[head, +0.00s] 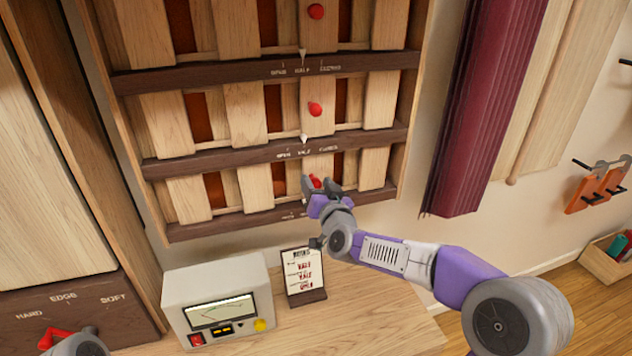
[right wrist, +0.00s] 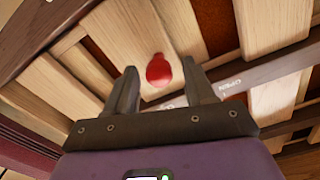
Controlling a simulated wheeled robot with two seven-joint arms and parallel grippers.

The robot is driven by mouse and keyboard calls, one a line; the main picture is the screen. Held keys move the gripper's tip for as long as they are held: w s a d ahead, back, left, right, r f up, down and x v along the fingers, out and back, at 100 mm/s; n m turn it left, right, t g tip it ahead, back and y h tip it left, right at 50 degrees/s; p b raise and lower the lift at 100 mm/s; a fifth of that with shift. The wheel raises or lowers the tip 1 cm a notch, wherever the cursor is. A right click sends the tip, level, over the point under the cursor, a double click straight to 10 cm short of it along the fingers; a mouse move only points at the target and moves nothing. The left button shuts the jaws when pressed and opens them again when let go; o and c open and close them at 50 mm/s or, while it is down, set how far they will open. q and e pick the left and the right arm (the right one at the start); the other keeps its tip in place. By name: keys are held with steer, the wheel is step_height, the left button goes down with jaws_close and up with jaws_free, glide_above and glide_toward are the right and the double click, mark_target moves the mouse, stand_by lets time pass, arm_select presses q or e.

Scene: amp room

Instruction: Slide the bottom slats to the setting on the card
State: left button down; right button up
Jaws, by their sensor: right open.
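The bottom row of wooden slats (head: 257,187) sits low in the wall cabinet. Its red knob (head: 316,181) is beside the fingers of my right gripper (head: 322,186). In the right wrist view the red knob (right wrist: 159,70) lies between and just beyond the two open fingertips (right wrist: 162,80); I cannot tell whether they touch it. The bottom scale is mostly hidden by my gripper in the head view; "OPEN" shows on a dark rail (right wrist: 230,84) in the wrist view. The card (head: 304,274) stands on the table, its lettering too small to read surely. My left gripper is not clearly visible.
The middle and upper slat rows have red knobs (head: 315,109) and white pointers near their scales. A white meter box (head: 218,299) stands on the table left of the card. A maroon curtain panel (head: 486,105) hangs right of the cabinet. The table right of the card is clear.

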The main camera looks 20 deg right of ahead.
steer(key=shift+w, duration=0.7)
jaws_close()
